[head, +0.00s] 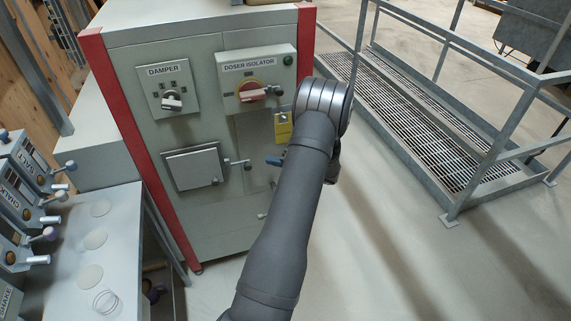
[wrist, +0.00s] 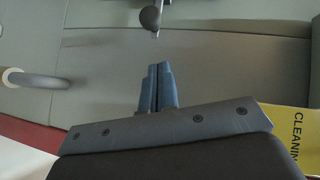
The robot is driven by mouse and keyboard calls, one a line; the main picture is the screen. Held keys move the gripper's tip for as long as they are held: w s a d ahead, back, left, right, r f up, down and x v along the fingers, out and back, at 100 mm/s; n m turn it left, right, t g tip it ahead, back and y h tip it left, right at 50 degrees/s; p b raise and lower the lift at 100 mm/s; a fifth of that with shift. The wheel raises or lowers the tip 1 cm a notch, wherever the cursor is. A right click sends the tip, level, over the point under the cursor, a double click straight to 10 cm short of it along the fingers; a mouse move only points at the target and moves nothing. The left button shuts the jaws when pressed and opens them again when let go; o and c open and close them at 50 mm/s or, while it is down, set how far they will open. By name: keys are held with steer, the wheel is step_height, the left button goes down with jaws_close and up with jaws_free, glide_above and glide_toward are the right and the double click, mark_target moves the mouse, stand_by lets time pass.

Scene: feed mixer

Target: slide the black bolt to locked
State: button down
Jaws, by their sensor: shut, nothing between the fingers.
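A dark ball knob (wrist: 151,17) on a short pin shows at the top middle of the wrist view. It looks like the knob of the black bolt. In the head view a dark knob (head: 248,165) ends a short rod just right of the square grey hatch door (head: 195,167). My gripper (wrist: 158,68) has its blue fingers shut together and empty. They point toward the knob with a visible gap. In the head view the blue gripper tips (head: 272,160) lie just right of the knob, partly hidden by my arm. The locked position cannot be told.
The grey cabinet (head: 218,220) carries a damper switch (head: 172,101), a doser isolator with a red handle (head: 258,95) and a yellow tag (head: 283,128). A curved grey handle (wrist: 38,79) stands out at the left of the wrist view. A railing (head: 500,150) is at right.

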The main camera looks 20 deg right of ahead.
steer(key=shift+w+a+f, duration=0.1)
steer(key=shift+a+f, duration=0.15)
steer(key=shift+a, duration=0.5)
steer(key=shift+w+a+f, duration=0.15)
steer(key=shift+a+f, duration=0.05)
steer(key=shift+a, duration=0.55)
steer(key=shift+w+a+f, duration=0.1)
steer(key=shift+a+f, duration=0.15)
steer(key=shift+a, duration=0.5)
steer(key=shift+a, duration=2.8)
steer(key=shift+d+r, duration=0.15)
steer(key=shift+d, duration=0.3)
glide_toward(247, 168)
steer(key=d+r, duration=0.1)
steer(key=s+d+r, duration=0.1)
steer(key=d, duration=0.1)
steer(key=shift+s, duration=0.15)
